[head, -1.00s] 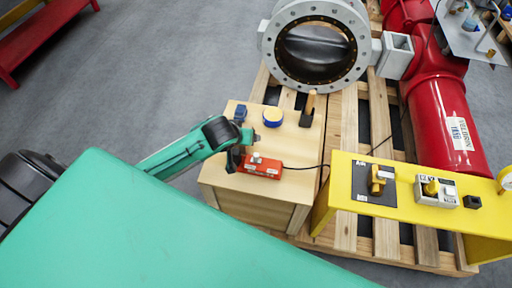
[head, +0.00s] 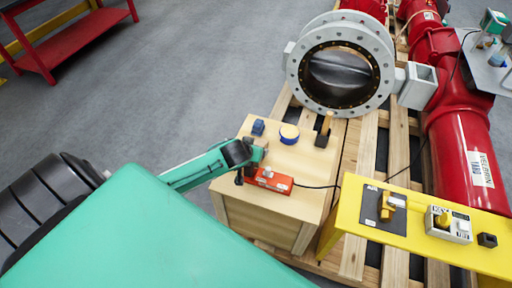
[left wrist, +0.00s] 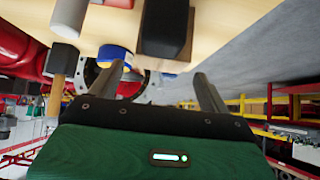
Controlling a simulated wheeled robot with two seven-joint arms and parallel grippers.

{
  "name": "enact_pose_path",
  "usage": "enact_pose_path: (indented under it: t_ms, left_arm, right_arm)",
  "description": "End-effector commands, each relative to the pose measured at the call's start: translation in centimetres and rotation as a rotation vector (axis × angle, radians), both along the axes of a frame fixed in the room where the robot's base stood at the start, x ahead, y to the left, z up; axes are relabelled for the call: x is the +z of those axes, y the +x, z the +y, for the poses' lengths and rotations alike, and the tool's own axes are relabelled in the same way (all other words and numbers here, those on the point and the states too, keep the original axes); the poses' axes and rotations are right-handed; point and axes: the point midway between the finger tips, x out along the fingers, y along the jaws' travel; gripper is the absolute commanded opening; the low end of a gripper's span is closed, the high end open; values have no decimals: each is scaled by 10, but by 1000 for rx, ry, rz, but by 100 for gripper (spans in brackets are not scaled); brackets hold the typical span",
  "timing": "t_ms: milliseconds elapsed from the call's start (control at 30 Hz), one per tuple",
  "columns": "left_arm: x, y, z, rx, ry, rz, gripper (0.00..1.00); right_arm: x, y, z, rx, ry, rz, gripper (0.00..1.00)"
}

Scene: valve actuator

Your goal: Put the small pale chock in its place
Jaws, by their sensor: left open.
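My left gripper (head: 253,160) is over the near edge of the wooden box, beside a red box (head: 270,180). In the left wrist view its two fingers (left wrist: 158,88) are apart with nothing held between them. A small pale piece (head: 266,173) sits on top of the red box; a pale cylinder (left wrist: 70,14) shows at the upper left of the wrist view. I cannot tell whether either is the chock. A dark block (left wrist: 165,30) is close beyond the fingers. The chock's place cannot be made out. My right gripper is in neither view.
A yellow bench (head: 340,212) stands to the right, with a large flanged valve (head: 385,75) behind. Open floor lies to the left.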

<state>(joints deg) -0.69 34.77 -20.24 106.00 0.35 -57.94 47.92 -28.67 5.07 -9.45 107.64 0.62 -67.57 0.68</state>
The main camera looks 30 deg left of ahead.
Motion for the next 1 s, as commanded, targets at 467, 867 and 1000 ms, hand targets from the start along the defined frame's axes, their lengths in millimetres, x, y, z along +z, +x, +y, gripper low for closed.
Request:
enact_pose_path:
  t_ms: [467,867,1000]
  left_arm:
    - [-33,39,8,0,-1,0,80]
    - [-33,39,9,0,-1,0,51]
    - [-33,39,9,0,-1,-1,23]
  right_arm:
    - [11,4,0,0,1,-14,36]
    - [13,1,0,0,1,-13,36]
    - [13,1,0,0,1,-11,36]
